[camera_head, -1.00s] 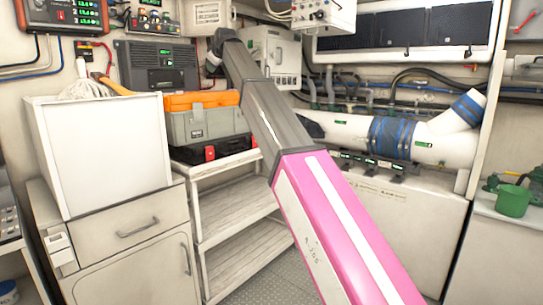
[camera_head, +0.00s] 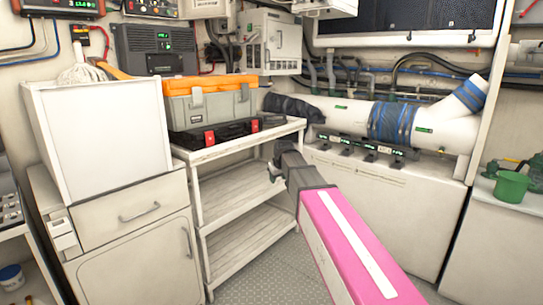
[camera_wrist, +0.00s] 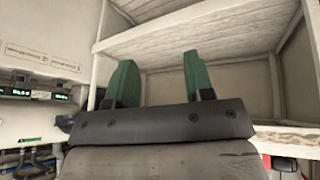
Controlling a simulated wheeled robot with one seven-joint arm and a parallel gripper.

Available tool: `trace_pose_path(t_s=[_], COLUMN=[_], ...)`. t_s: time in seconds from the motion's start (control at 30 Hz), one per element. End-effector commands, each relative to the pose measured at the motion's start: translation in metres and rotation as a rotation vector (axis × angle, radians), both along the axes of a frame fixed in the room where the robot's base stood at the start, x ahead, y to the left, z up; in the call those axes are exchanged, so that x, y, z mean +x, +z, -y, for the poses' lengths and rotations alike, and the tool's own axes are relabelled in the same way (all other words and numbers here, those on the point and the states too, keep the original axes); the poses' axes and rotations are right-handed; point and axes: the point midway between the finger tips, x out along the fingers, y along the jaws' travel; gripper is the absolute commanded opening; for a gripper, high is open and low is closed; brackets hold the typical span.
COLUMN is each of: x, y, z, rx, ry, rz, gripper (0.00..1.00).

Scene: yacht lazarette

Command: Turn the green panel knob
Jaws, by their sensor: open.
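I cannot make out a green panel knob in either current view. A white panel box (camera_head: 326,7) is cut off by the top edge of the head view, and no green knob can be told on it. My gripper (camera_head: 274,170) is low beside the right end of the white shelf unit, well below that box. In the wrist view its two green fingers (camera_wrist: 158,72) stand apart with nothing between them. White shelf boards are behind the fingers there.
The white shelf unit (camera_head: 216,154) carries a grey and orange toolbox (camera_head: 208,106) and a black case (camera_head: 229,132). A green cup (camera_head: 512,187) sits on the right counter. Grey floor (camera_head: 275,272) is open in front.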

Motion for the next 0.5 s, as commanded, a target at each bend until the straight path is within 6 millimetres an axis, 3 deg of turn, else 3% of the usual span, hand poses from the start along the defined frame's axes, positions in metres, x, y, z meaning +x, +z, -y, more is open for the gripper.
trace_pose_path(t_s=[0.03,0.2,0.5], x=[-0.021,-0.074,-0.184], y=[-0.024,-0.089,-0.182], z=[0.016,0.057,0.119], rx=[0.001,0.008,0.011], ry=[-0.03,-0.137,-0.329], rz=[-0.035,-0.141,-0.324], gripper=[0.48,0.48,0.48])
